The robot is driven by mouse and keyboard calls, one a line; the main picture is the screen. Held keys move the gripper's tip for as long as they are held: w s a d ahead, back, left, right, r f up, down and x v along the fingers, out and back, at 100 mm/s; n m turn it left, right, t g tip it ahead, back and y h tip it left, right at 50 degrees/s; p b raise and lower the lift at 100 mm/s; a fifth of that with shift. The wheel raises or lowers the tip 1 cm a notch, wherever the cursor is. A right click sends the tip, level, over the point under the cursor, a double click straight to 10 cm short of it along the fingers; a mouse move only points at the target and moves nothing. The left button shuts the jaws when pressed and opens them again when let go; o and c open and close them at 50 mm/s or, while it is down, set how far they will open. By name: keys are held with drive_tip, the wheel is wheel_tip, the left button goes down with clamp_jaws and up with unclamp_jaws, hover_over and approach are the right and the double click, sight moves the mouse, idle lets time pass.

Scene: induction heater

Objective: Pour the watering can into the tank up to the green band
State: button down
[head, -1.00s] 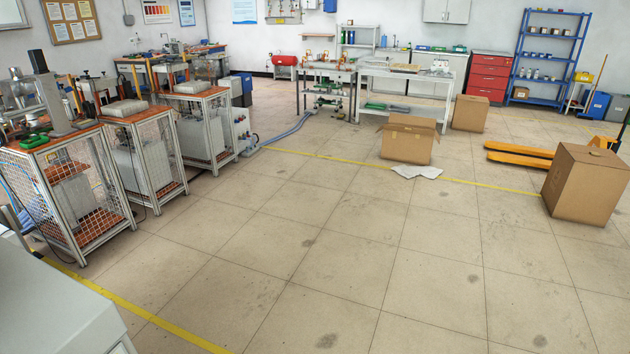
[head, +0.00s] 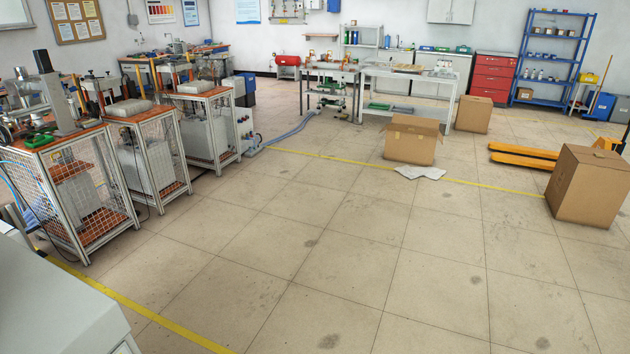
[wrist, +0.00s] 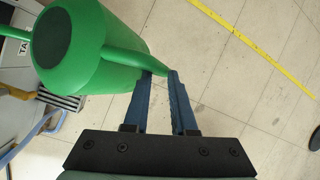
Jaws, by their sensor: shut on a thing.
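The green watering can (wrist: 95,48) fills the upper left of the wrist view, with its dark round opening toward the camera. My gripper (wrist: 160,75) is shut on the can's green handle, which runs between the two blue fingers. The can is clear of the floor tiles seen beyond it. Neither the can nor my gripper shows in the head view. A white label with the letters "TA" (wrist: 23,50) shows at the left of the wrist view, partly cut off. I cannot make out the tank or its green band.
Mesh-sided machine stands (head: 78,205) line the left of the head view. A grey surface (head: 55,310) fills the lower left corner. Cardboard boxes (head: 411,140) and an orange pallet jack (head: 525,155) stand to the right. The middle floor is clear.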

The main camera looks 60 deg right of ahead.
drive_tip(key=shift+g, duration=0.8)
drive_tip(key=shift+w+a+r, duration=0.1)
drive_tip(key=shift+w+r, duration=0.2)
drive_tip(key=shift+r, duration=0.45)
drive_tip(key=shift+w+a+r, duration=0.1)
drive_tip(key=shift+w+r, duration=0.25)
drive_tip(key=shift+r, duration=0.4)
drive_tip(key=shift+w+a+r, duration=0.1)
drive_tip(key=shift+w+r, duration=0.2)
drive_tip(key=shift+r, duration=0.45)
idle(2.8)
drive_tip(key=shift+w+r+g+h+p, duration=0.4)
drive_tip(key=shift+r+p, duration=0.4)
drive_tip(key=shift+p, duration=0.2)
idle(1.1)
